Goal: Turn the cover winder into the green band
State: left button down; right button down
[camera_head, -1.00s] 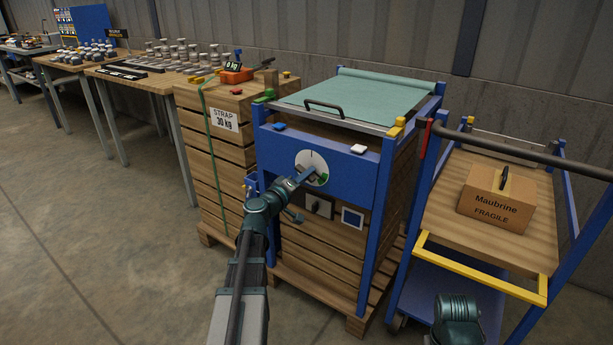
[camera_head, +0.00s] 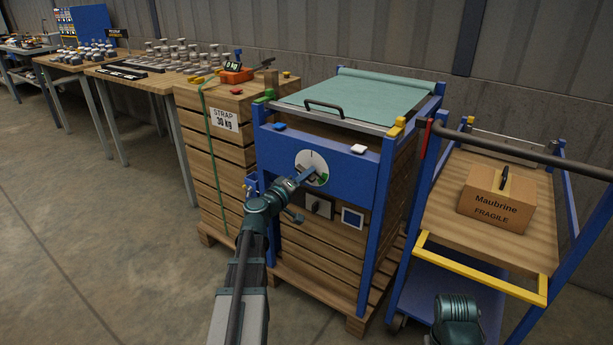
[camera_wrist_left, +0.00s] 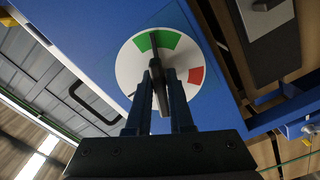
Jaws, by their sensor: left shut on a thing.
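The cover winder is a grey bar (camera_wrist_left: 164,104) at a white round dial (camera_head: 312,156) on the blue front panel of the crate frame. In the left wrist view the dial (camera_wrist_left: 130,70) carries a green band (camera_wrist_left: 168,39) and a red band (camera_wrist_left: 196,76). The bar's upper end overlaps the green band in that view. My left gripper (camera_head: 310,174) is shut on the winder, with both fingers (camera_wrist_left: 160,75) against the bar in front of the dial. The fingers hide part of the dial. A green cover (camera_head: 365,95) lies over the crate top.
A blue cart (camera_head: 480,280) with a cardboard box (camera_head: 497,197) stands at the right. A strapped wooden crate (camera_head: 205,155) stands at the left, beside tables with insulators. The floor (camera_head: 90,240) at front left is clear.

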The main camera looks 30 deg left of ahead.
pick_arm(q)
jog(key=c, duration=0.8)
grip_release()
jog(key=s+a, duration=0.1)
jog(key=s, duration=1.2)
jog(key=shift+s, duration=0.4)
